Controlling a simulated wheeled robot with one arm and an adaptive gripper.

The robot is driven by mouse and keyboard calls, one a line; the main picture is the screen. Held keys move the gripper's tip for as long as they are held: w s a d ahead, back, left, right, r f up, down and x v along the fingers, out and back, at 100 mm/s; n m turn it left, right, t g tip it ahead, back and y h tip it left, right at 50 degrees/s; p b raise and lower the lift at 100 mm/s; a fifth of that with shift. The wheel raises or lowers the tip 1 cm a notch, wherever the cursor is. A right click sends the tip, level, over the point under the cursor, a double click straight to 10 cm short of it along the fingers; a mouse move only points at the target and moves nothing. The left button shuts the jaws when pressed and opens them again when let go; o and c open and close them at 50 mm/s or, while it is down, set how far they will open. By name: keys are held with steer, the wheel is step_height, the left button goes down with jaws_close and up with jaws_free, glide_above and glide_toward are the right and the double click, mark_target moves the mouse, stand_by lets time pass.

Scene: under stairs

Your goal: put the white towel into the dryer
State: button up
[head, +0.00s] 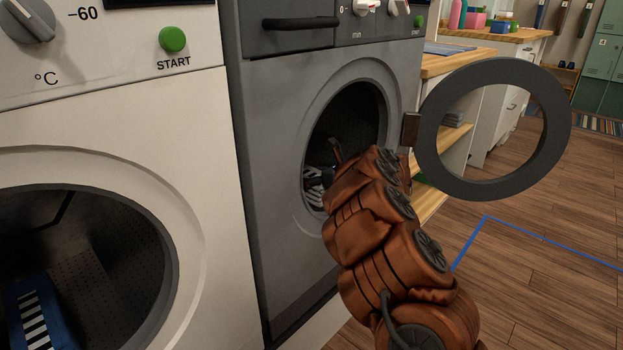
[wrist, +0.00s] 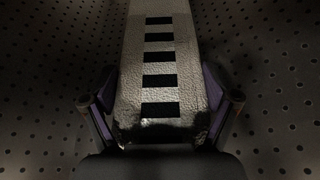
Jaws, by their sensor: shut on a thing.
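The white towel (wrist: 160,60), pale with a row of black bars along it, runs straight ahead between the fingers of my gripper (wrist: 160,100) in the wrist view. The gripper is shut on its near end. Dark perforated drum wall surrounds both. In the head view my arm reaches into the round opening of the grey machine (head: 280,150), apparently the dryer. Its ring-shaped door (head: 433,130) stands wide open to the right. A striped patch of cloth (head: 314,186) shows just inside the opening. My arm hides most of the gripper there.
A white machine (head: 215,180) stands at the left, with a blue cloth with striped marks (head: 35,315) in its drum. A wooden shelf unit (head: 455,66) is behind the open door. The wooden floor (head: 540,260) at the right is clear, with a blue line (head: 545,240) on it.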

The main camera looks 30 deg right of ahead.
steer(key=shift+f, duration=0.1)
steer(key=o, duration=1.5)
steer(key=shift+c, duration=0.2)
